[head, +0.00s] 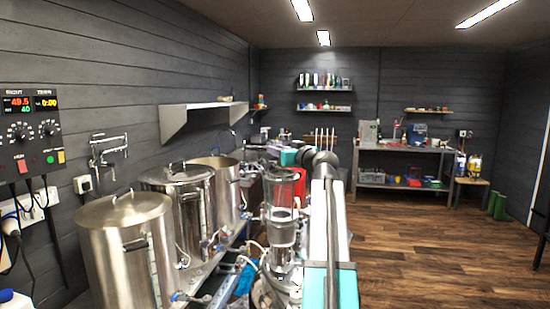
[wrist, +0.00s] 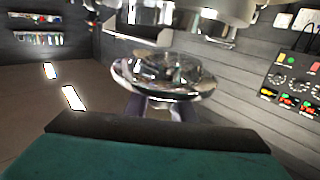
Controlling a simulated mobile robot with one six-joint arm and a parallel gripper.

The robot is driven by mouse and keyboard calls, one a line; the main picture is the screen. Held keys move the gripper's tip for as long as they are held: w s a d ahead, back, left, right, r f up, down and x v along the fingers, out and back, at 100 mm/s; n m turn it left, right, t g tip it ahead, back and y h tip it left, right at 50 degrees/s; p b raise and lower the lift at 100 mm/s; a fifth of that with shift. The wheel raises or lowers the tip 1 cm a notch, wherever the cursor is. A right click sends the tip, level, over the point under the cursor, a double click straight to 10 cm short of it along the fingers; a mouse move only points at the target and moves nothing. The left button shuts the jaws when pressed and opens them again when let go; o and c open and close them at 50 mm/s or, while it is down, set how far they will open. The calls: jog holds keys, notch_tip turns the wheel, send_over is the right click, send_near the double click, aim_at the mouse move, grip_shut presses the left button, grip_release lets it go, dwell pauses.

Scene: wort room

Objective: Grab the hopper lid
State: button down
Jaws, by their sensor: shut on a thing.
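A shiny round steel lid, which looks like the hopper lid (wrist: 165,84), fills the middle of the wrist view. My gripper (wrist: 160,104) has its two dark fingers at the lid's near side and is shut on it. The fingertips are partly hidden by the lid. My gripper and the lid cannot be made out clearly there.
Steel kettles (head: 128,250) stand in a row along the left wall, below a wall shelf (head: 203,111). A control panel (head: 32,129) hangs at far left. A workbench (head: 405,150) stands at the back. The wooden floor (head: 440,235) at right is clear.

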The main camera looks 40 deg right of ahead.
jog(key=r+b+v, duration=0.1)
jog(key=b+v, duration=0.3)
jog(key=v, duration=1.1)
jog(key=shift+r, duration=0.25)
jog(key=shift+s, duration=0.15)
